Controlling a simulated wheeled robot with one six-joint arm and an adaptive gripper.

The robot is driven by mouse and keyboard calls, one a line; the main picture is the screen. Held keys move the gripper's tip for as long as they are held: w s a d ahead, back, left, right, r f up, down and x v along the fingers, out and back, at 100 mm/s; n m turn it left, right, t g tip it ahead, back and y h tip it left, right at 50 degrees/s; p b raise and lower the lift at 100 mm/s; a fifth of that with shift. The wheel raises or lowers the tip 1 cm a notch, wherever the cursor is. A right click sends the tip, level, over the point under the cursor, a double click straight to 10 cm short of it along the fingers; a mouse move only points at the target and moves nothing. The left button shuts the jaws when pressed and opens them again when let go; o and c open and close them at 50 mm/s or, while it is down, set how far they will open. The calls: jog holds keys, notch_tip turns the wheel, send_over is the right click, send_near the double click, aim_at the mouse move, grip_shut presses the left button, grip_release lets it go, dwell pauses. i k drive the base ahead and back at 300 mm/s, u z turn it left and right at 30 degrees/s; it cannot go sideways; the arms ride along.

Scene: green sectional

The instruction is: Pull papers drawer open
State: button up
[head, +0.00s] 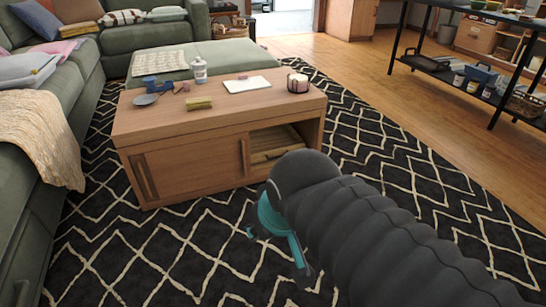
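A wooden coffee table (200,140) stands on the patterned rug. Its front has a sliding panel (195,172) at the left and an open compartment at the right. Inside this compartment is a light wooden drawer front (270,156), partly hidden by my dark ribbed arm. I cannot tell whether this is the papers drawer, and no label shows. My arm reaches in from the lower right. Teal and dark parts at the arm's end, near my gripper (275,235), show in front of the table, over the rug. The fingers are mostly hidden, so their opening does not show.
On the tabletop are a white bottle (199,70), a candle jar (298,83), an open book (247,84) and small items. A green sectional (85,85) borders the left. A black shelf table (455,72) stands right. Rug and wood floor are clear between.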

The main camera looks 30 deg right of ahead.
aim_at(271, 143)
jog(key=z, duration=1.05)
jog(key=i, duration=0.4)
jog(key=u, duration=0.85)
jog(key=i, duration=0.5)
